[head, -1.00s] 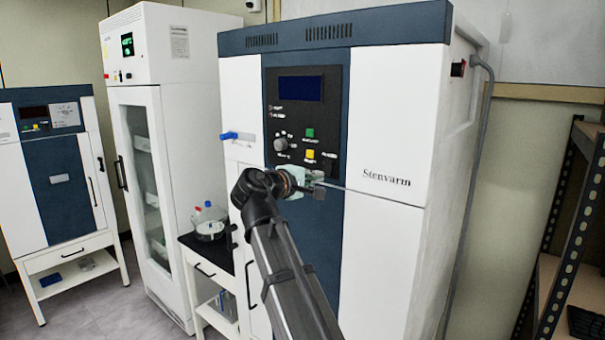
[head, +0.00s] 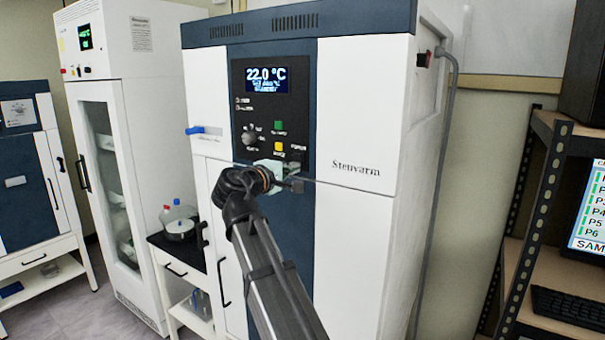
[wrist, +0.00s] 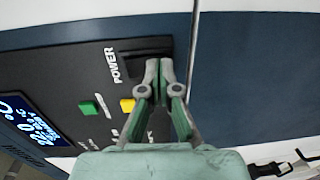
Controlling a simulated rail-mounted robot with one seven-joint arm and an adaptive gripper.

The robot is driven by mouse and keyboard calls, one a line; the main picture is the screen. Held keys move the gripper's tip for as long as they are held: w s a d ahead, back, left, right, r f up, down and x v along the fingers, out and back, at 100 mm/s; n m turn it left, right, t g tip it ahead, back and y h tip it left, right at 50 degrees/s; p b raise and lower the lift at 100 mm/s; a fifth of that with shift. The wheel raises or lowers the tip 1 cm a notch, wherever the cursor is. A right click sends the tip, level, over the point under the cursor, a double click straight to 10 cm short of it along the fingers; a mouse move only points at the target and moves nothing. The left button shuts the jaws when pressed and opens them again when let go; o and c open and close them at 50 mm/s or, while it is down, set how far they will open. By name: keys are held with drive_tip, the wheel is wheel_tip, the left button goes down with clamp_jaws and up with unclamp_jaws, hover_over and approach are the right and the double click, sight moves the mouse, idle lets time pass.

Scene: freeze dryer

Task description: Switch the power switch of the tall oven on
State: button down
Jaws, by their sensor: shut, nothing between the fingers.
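The tall oven (head: 365,110), white and dark blue with the name Stenvarm, stands in the middle of the head view. Its black panel has a lit display (head: 266,80) reading 22.0 °C, a knob (head: 249,138), and green and yellow buttons. The display also shows lit in the wrist view (wrist: 30,118). In the wrist view, the black power switch (wrist: 146,55) sits beside the POWER label. My gripper (wrist: 160,70) is shut and empty, with its fingertips at the switch's edge; contact cannot be told. In the head view my gripper (head: 294,183) is at the panel's lower edge, with the switch hidden.
A blue-ended handle (head: 202,131) sticks out left of the panel. A black-topped side table (head: 178,247) with bottles stands to the left, beside a tall white cabinet (head: 115,180). A metal rack (head: 535,210) with a screen and keyboard stands at the right.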

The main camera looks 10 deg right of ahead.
drive_tip(key=f+b+v, duration=0.2)
drive_tip(key=b+v, duration=0.1)
drive_tip(key=v, duration=1)
drive_tip(key=shift+s+a+f, duration=0.2)
drive_tip(key=shift+s+a, duration=0.1)
